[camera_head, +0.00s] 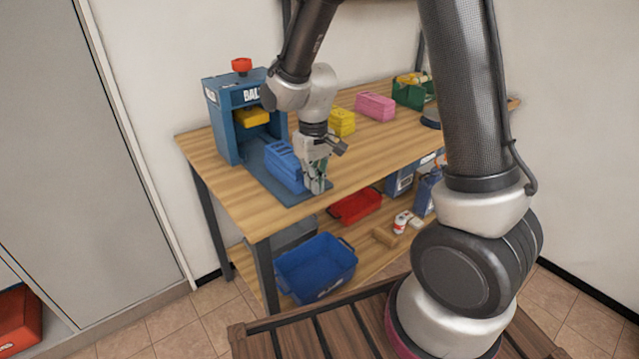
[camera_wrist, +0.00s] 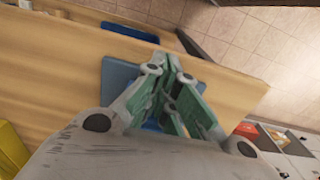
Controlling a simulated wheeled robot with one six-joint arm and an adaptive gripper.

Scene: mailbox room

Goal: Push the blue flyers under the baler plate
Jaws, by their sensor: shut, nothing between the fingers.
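The blue flyers (camera_head: 284,165) are a slotted blue stack on the blue base (camera_head: 296,198) of the baler (camera_head: 221,122). My gripper (camera_head: 316,185) is shut and empty, pointing down at the near right end of the flyers. I cannot tell whether it touches them. In the wrist view the green-padded fingers (camera_wrist: 171,62) are together above the blue base (camera_wrist: 118,74), and the flyers are mostly hidden behind my gripper.
A yellow stack (camera_head: 342,122), a pink stack (camera_head: 375,106) and a green box (camera_head: 410,95) stand farther back on the wooden table (camera_head: 225,193). A blue bin (camera_head: 316,268) and a red tray (camera_head: 355,206) are on the shelf below. The table's front left is clear.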

